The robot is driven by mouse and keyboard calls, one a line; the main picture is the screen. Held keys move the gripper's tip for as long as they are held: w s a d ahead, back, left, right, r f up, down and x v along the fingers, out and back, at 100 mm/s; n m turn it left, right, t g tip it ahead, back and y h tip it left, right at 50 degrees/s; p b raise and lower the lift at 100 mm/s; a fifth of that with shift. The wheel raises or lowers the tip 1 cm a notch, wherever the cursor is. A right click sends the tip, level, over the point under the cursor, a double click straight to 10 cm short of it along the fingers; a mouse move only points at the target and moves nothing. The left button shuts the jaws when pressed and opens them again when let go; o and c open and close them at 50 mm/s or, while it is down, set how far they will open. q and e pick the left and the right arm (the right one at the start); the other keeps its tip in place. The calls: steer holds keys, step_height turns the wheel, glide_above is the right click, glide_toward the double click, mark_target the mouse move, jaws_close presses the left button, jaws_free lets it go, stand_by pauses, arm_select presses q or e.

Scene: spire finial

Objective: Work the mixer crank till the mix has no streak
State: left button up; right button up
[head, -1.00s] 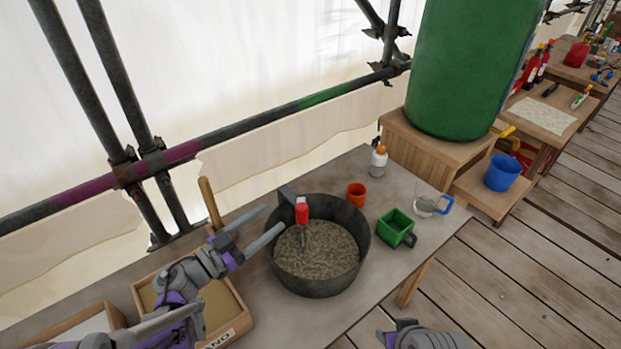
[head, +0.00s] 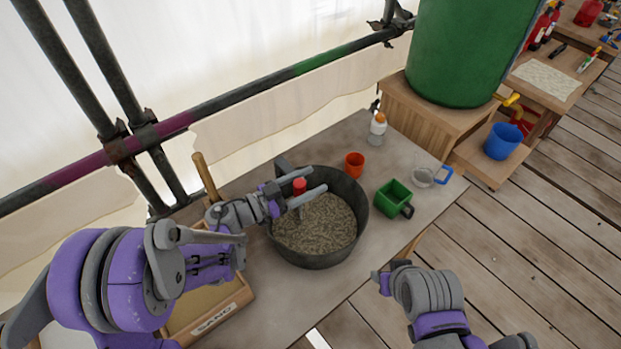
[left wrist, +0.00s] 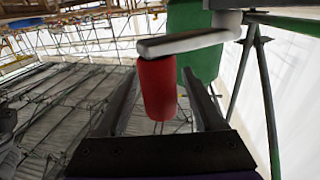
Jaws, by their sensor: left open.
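The dark round mixer tub (head: 362,222) stands on the table and holds a grainy grey-brown mix (head: 318,232). No clear streak can be made out at this size. The crank's red grip (head: 299,186) stands upright over the tub's left part. My left gripper (head: 318,180) is open, its two fingers on either side of the grip. In the left wrist view, the red grip (left wrist: 157,88) hangs from a pale crank arm (left wrist: 185,42) between the spread fingers, with a gap beside it. My right arm shows at the lower right; its fingers are not visible.
A wooden sand box (head: 215,318) lies left of the tub. An orange cup (head: 354,165), a white bottle (head: 377,130), a green scoop (head: 394,198) and a clear jug (head: 424,177) stand behind and right of it. A large green barrel (head: 460,55) stands farther back.

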arm_select(q)
steer(key=shift+w+d, duration=0.15)
steer(key=shift+d, duration=0.05)
jaws_close()
stand_by(0.3)
stand_by(1.1)
